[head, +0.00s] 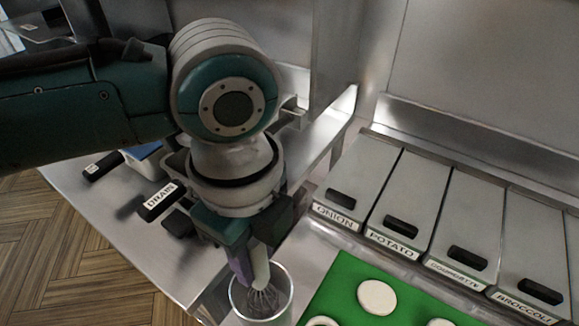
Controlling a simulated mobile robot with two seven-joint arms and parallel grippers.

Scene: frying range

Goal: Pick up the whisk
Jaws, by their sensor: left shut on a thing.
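The whisk (264,299) stands in a clear round container (288,301) at the bottom centre of the head view. Its wire loops show inside the container. My left gripper (250,264) reaches down from above and is shut on the whisk's upper part. The fingers and wrist hide most of the handle. I cannot tell whether the whisk touches the container's bottom. My right gripper is not in view.
A green board (338,283) with several round pale discs (376,297) lies right of the container. Lidded bins labelled onion (357,180), potato (412,200) and broccoli (528,250) stand behind it. A drain label (160,197) shows on the left steel counter.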

